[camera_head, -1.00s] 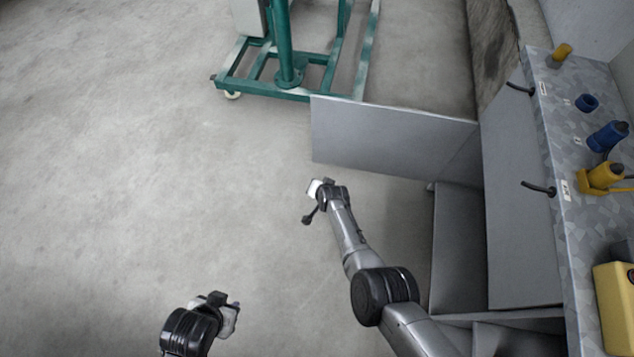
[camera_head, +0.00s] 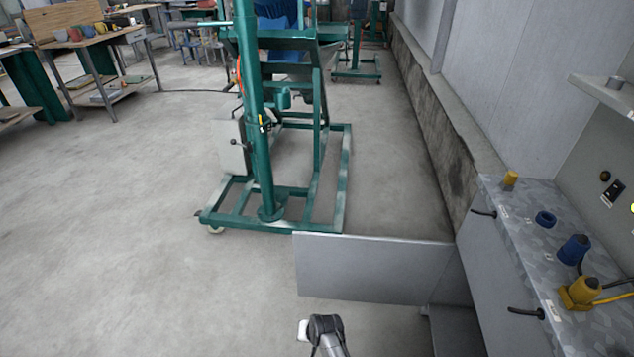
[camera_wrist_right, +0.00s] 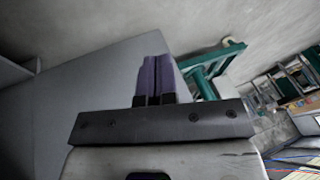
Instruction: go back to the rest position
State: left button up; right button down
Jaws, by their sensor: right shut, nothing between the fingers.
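My right gripper shows in the right wrist view, its two purple-grey fingers (camera_wrist_right: 155,78) pressed together with nothing between them. In the head view only the end of my right arm (camera_head: 324,330) shows at the bottom edge, in front of the grey panel; its fingertips cannot be made out there. My left arm and gripper are out of the head view.
A green wheeled frame (camera_head: 270,205) stands ahead on open concrete floor. A grey panel (camera_head: 375,270) juts from the right, beside a metal counter (camera_head: 545,235) with a blue connector (camera_head: 573,250) and a yellow one (camera_head: 580,292). The floor at left (camera_head: 100,230) is clear.

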jog(key=w+d+r+n+t, duration=0.1)
jog(key=w+d+r, duration=0.15)
jog(key=r, duration=0.55)
jog(key=w+d+r+t, duration=0.15)
jog(key=w+r, duration=0.25)
jog(key=r, duration=0.4)
jog(key=s+d+r+t+p, duration=0.15)
jog(key=s+d+r, duration=0.25)
jog(key=d+r, duration=0.75)
jog(key=s+d+r+h+p, duration=0.1)
jog(key=s+d+r+p, duration=0.15)
jog(key=s, duration=0.55)
jog(key=s+d+r+n+h+p, duration=0.1)
jog(key=s+d+r+p, duration=0.15)
jog(key=s, duration=0.55)
jog(key=s+d+r+p, duration=0.2)
jog(key=s+r, duration=0.1)
jog(key=s, duration=0.5)
jog(key=s+d+f+g+h+p, duration=0.1)
jog(key=s+f+g+p, duration=0.15)
jog(key=s, duration=0.55)
jog(key=s+d+f+g+p, duration=0.15)
jog(key=s+f, duration=0.25)
jog(key=s, duration=0.4)
notch_tip(320, 180, up, 37)
jog(key=a+p, duration=0.1)
jog(key=p, duration=3.7)
jog(key=shift+w+n, duration=0.25)
jog(key=shift+n, duration=0.05)
jog(key=shift+r, duration=0.1)
